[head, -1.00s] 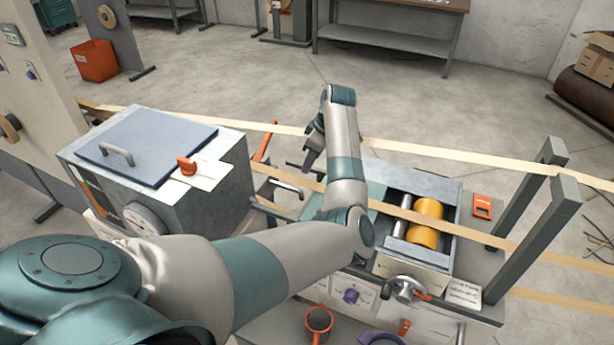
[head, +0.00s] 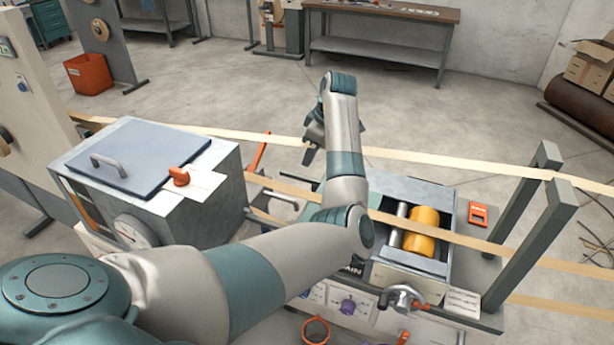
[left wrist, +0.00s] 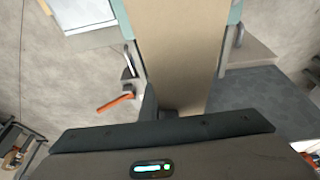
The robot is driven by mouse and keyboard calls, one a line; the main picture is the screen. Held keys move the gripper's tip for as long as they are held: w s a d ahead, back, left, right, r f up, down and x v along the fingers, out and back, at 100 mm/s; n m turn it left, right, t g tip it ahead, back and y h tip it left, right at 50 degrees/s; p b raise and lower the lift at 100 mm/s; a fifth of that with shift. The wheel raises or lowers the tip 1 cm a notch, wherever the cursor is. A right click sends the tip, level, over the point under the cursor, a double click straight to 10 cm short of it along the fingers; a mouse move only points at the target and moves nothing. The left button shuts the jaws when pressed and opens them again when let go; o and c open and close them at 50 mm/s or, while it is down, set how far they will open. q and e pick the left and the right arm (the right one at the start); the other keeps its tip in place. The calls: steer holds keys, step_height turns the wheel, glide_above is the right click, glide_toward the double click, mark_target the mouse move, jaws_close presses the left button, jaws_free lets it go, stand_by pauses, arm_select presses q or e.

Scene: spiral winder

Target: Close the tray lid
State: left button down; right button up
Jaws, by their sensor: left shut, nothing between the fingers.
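The open tray (head: 449,230) on the machine at right holds a yellow roll (head: 421,231) and a metal roller. A pale teal panel, perhaps the tray lid, shows only in part to the left of the tray, behind my left arm. My left gripper (head: 308,156) is shut and empty, pointing down beyond the tray's left side. My arm covers much of it. In the left wrist view a wide beige strip (left wrist: 180,50) with teal edges fills the middle close to the camera. I cannot tell whether the gripper touches it. My right gripper is not in view.
Paper tapes (head: 440,160) run across the machine to two grey posts (head: 535,235). A grey box with a blue closed lid (head: 145,155) and an orange knob (head: 179,176) stands at left. A crank (head: 402,297) sticks out at the tray's front.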

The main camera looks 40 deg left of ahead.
arm_select(q)
steer(key=w+r+m+t+h+p, duration=0.35)
steer(key=w+r+p, duration=0.25)
steer(key=w, duration=0.6)
steer(key=s+a+f+n+g+h+p, duration=0.1)
steer(key=s+a+f+n+h+p, duration=0.1)
steer(key=s, duration=0.5)
steer(key=s+a+f+n+g+h+p, duration=0.1)
steer(key=s+a+f+h+p, duration=0.1)
steer(key=s+a+f, duration=0.3)
steer(key=shift+s+a+n+p, duration=0.35)
steer(key=shift+s+a+p, duration=0.15)
steer(key=shift+s, duration=0.75)
steer(key=shift+d+f+h, duration=0.1)
steer(key=shift+f+h, duration=0.15)
